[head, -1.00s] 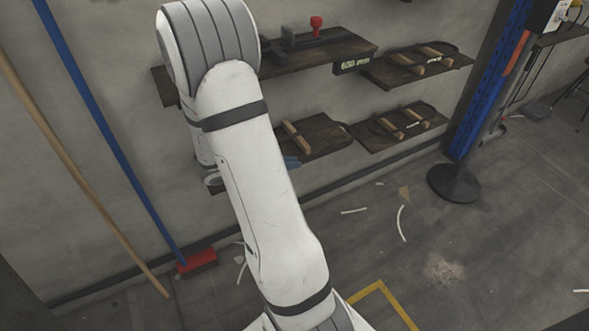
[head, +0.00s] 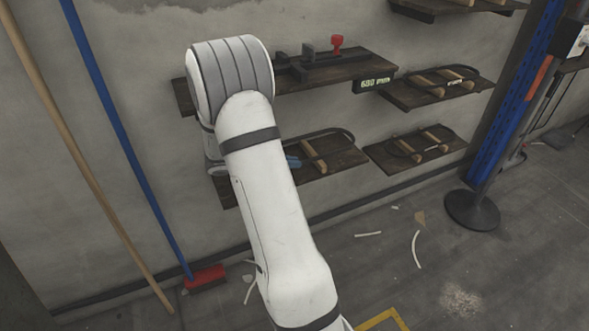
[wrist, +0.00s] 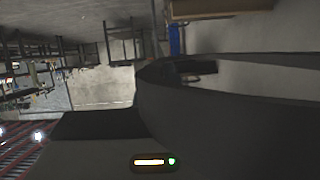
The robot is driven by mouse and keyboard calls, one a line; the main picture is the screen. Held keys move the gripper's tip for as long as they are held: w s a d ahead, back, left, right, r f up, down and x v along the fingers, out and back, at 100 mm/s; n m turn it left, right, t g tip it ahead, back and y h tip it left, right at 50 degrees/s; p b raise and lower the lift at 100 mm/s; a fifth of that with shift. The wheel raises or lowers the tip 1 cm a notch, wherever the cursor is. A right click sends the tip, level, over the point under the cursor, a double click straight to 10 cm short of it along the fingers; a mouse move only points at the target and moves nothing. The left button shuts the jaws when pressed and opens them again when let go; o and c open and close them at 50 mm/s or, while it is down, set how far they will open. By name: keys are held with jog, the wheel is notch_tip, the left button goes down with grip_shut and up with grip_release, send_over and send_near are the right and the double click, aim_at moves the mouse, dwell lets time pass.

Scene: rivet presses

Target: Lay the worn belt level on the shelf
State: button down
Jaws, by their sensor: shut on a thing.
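The worn belt is a dark loop (head: 335,133) at the lower left shelf (head: 335,167). In the wrist view the belt (wrist: 225,120) is a wide dark band curving across the right half, close to the camera. My gripper (head: 292,161) shows only as a small blue part beside my white arm, at the left part of that shelf; the arm hides the rest. It is shut on the belt. The shelf carries light wooden pegs (head: 313,157). I cannot tell whether the belt touches the shelf or how level it lies.
Other belts with wooden pegs lie on the lower right shelf (head: 418,158) and the shelf above it (head: 400,95). The upper left shelf (head: 345,72) bears a dark fixture with a red knob (head: 337,41) and a lit display (head: 375,85). A blue post (head: 500,110) stands right.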

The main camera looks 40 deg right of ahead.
jog(key=w+f+b, duration=0.1)
jog(key=w+b, duration=0.1)
jog(key=w+d+f+b, duration=0.1)
jog(key=w+f+b, duration=0.1)
jog(key=b, duration=0.1)
jog(key=w+f+b, duration=0.2)
jog(key=shift+d, duration=0.2)
jog(key=shift+f, duration=0.6)
dwell(0.4)
jog(key=c, duration=1.5)
grip_release()
jog(key=p+v, duration=0.2)
jog(key=v, duration=0.5)
jog(key=shift+w+a, duration=0.1)
jog(key=shift+a, duration=0.25)
